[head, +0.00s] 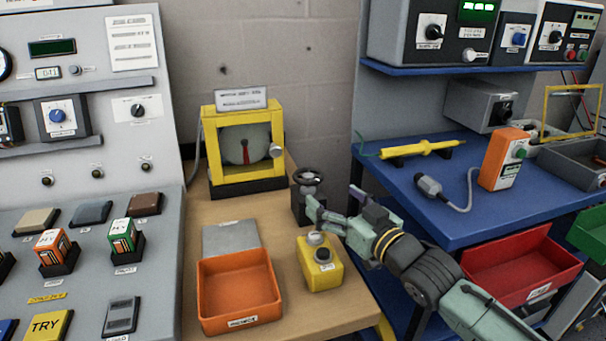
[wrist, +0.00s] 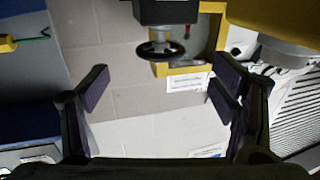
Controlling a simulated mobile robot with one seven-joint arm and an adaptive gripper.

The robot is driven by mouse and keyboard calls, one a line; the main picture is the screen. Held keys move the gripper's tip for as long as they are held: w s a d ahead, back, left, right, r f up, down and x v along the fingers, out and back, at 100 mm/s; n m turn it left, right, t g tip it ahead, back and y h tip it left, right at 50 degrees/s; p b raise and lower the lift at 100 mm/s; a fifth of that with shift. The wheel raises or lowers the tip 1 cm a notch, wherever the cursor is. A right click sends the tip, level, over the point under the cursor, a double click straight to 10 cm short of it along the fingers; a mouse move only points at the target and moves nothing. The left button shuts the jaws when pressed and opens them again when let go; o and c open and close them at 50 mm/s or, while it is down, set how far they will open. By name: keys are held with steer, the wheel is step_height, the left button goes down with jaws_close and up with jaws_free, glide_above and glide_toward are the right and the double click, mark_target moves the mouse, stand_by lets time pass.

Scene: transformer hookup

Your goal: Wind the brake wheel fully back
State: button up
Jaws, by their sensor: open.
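The brake wheel (head: 308,176) is a small dark handwheel on top of a dark box (head: 301,205) on the wooden bench. The wrist view shows the wheel (wrist: 160,50) upside down, ahead of my gripper and roughly centred between its fingers. My gripper (head: 336,204) is open and empty, just right of and in front of the dark box. In the wrist view, its fingers (wrist: 160,90) stand wide apart with a gap before the wheel. They do not touch it. I cannot read the wheel's turn position.
A yellow box with a knob (head: 322,275) stands close below my gripper. An orange tray (head: 240,292) sits to its left. A yellow-framed gauge with a red needle (head: 243,150) stands behind the wheel. The blue shelf (head: 430,205) lies to the right.

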mark_target(310, 176)
steer(key=p+x, duration=0.3)
steer(key=x, duration=0.6)
steer(key=shift+a+r, duration=0.15)
steer(key=shift+r, duration=0.05)
steer(key=shift+w+a+f, duration=0.1)
steer(key=shift+w+a, duration=0.1)
steer(key=shift+w, duration=0.3)
steer(key=shift+c, duration=0.5)
steer(key=c, duration=1.1)
